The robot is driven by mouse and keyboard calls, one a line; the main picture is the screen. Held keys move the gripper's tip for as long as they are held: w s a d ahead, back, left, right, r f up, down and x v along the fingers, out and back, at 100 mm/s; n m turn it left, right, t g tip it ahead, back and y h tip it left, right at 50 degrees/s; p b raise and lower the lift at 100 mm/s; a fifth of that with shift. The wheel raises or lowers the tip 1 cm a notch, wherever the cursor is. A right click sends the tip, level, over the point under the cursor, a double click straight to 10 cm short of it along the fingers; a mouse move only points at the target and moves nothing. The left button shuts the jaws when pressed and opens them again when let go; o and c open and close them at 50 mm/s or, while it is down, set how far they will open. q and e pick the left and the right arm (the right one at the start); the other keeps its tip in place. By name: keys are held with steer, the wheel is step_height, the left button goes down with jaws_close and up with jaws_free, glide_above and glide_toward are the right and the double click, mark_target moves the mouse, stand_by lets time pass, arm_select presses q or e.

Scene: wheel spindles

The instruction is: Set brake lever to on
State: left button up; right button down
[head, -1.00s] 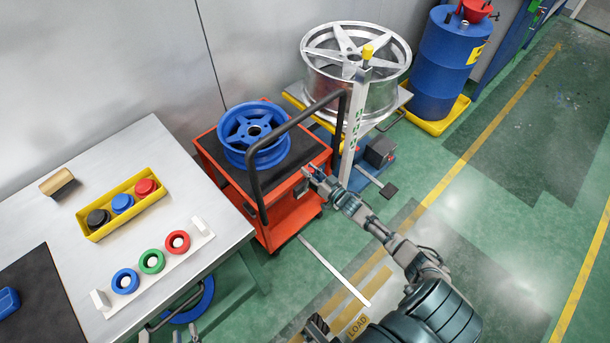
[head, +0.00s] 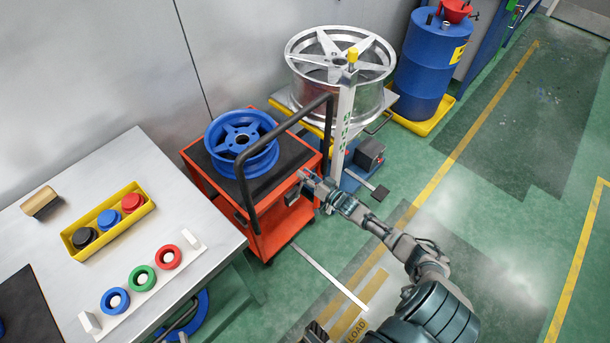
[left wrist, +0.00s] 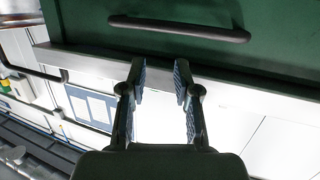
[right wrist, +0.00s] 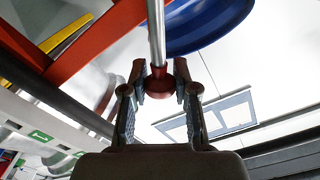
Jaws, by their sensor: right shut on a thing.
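The brake lever shows in the right wrist view as a metal rod (right wrist: 156,35) with a dark red ball knob (right wrist: 158,84) at its end. It is on the orange-red cart (head: 283,226). My right gripper (right wrist: 159,88) is shut on the knob, with one finger on each side. In the head view my right gripper (head: 307,181) is at the cart's near right side and hides the knob. No on or off marking can be read. My left gripper (left wrist: 160,76) is open and empty in the left wrist view, near a green drawer front (left wrist: 230,18).
A blue wheel (head: 241,140) lies on the cart, beside its black handle (head: 242,178). A silver wheel (head: 340,70) is on a stand behind a white post (head: 342,125). A table (head: 150,160) with coloured parts is at left. Open green floor lies to the right.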

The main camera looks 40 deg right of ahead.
steer(key=c, duration=0.9)
jaws_free()
steer(key=shift+d+f, duration=0.15)
steer(key=shift+f, duration=0.05)
steer(key=shift+o, duration=0.2)
steer(key=shift+s, duration=0.15)
steer(key=shift+s, duration=0.35)
steer(key=s+d, duration=0.1)
steer(key=s, duration=1)
steer(key=shift+f, duration=0.1)
